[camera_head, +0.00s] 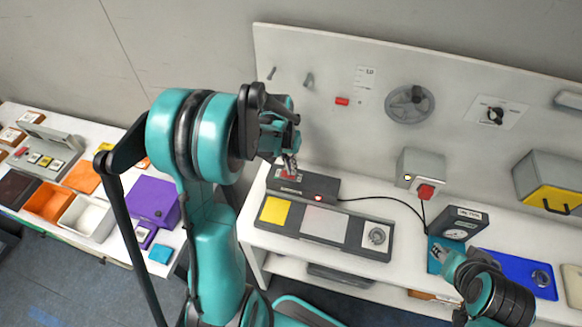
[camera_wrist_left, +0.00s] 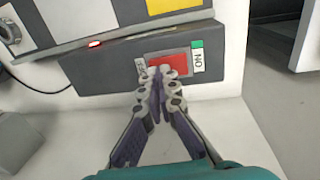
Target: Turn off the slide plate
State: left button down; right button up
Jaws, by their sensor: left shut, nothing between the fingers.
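A dark grey control box (camera_head: 325,184) stands on the white table behind a long panel (camera_head: 340,246) with a yellow square, a pale square and a round knob. In the left wrist view the box (camera_wrist_left: 110,65) has a red switch pad (camera_wrist_left: 168,62), with an "ON" label and green patch on its right. A label on its left is partly hidden. A small red light (camera_wrist_left: 95,43) glows on the box. My left gripper (camera_wrist_left: 162,72) is shut and empty, its fingertips over the red pad's lower edge; contact is unclear. It also shows in the head view (camera_head: 290,158). My right gripper (camera_head: 438,252) is small at lower right.
A gauge box (camera_head: 460,223) and blue tray (camera_head: 510,268) stand to the right. Bins and a purple box (camera_head: 152,202) occupy the left table.

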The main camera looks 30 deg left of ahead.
pick_arm(q)
jog(key=shift+d+f+y+b, duration=0.25)
jog(key=shift+f+y+b, duration=0.25)
jog(key=shift+b, duration=0.05)
jog(key=shift+r, duration=0.2)
jog(key=shift+a, duration=0.3)
